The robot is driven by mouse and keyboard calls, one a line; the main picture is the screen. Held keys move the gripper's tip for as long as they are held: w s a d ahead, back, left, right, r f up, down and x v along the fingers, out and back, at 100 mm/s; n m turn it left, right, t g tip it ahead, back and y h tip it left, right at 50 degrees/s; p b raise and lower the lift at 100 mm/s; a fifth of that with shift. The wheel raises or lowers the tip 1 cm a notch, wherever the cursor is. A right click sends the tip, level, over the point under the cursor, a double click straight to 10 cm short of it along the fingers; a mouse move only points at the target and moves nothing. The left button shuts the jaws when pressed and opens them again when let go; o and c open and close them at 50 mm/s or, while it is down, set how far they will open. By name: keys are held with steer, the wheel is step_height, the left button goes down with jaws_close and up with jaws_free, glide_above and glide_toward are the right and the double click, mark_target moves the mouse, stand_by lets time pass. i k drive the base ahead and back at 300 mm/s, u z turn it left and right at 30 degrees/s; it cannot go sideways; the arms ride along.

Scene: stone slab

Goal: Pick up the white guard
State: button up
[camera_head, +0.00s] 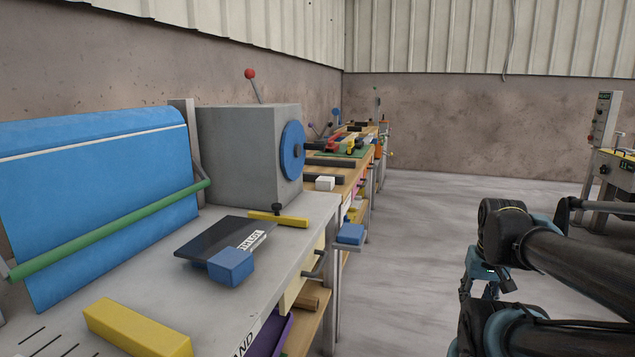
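A small white block (325,183) lies on the wooden bench past the grey machine; it is the only small loose white thing I make out, and I cannot tell for sure that it is the white guard. My gripper (478,295) hangs at the right, over the open floor, well apart from the benches. Its two fingers point down and look spread, with nothing between them. My arm partly hides the area around it.
A grey bench (205,318) at the left holds a yellow block (137,328), a black plate (222,238), a blue block (231,266) and a grey machine (248,155) with a blue disc. The middle floor is clear.

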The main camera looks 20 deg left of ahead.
mark_target(324, 184)
steer(key=u, duration=0.5)
steer(key=i, duration=1)
steer(key=u, duration=0.55)
